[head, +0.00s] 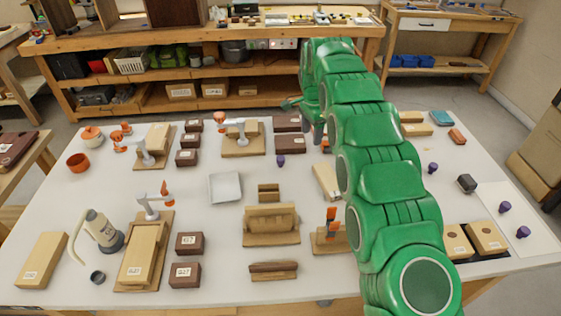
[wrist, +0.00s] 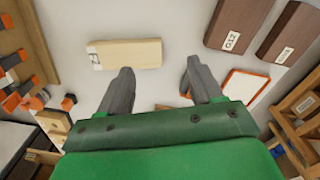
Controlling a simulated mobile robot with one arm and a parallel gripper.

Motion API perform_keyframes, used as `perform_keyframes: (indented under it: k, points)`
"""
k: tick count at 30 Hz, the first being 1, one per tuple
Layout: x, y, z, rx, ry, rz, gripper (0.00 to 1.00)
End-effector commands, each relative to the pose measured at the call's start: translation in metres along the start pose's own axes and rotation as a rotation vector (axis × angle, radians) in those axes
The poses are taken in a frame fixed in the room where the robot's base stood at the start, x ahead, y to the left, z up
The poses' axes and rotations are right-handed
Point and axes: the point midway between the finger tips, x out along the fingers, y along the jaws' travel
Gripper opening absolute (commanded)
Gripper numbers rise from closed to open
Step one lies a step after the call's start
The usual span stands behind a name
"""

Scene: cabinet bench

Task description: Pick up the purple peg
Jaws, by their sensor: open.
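Several small purple pegs stand on the white table in the head view. One purple peg (head: 281,160) is left of my arm, near the table's middle. Others are to the right: a peg (head: 433,168), a peg (head: 505,206) and a peg (head: 523,232). My gripper (head: 312,132) is at the far side of the table, partly hidden by my green arm. In the wrist view my gripper (wrist: 160,85) is open, with nothing between its two grey fingers. No purple peg shows in the wrist view.
In the wrist view a pale wooden block (wrist: 124,54) lies beyond the fingers, with dark labelled blocks (wrist: 236,24) at upper right. In the head view, dark blocks (head: 288,123) lie near my gripper. A white square tray (head: 224,188) has clear table around it.

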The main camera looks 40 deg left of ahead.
Motion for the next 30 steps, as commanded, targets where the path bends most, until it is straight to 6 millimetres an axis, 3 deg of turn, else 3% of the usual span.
perform_keyframes:
  k: [6,13,30]
  points:
    - [0.035,-0.04,0.042,0.022,-0.002,-0.012,0.65]
    - [0.06,-0.064,0.074,0.045,-0.005,-0.021,0.65]
    - [0.098,-0.069,0.084,0.052,-0.006,-0.02,0.65]
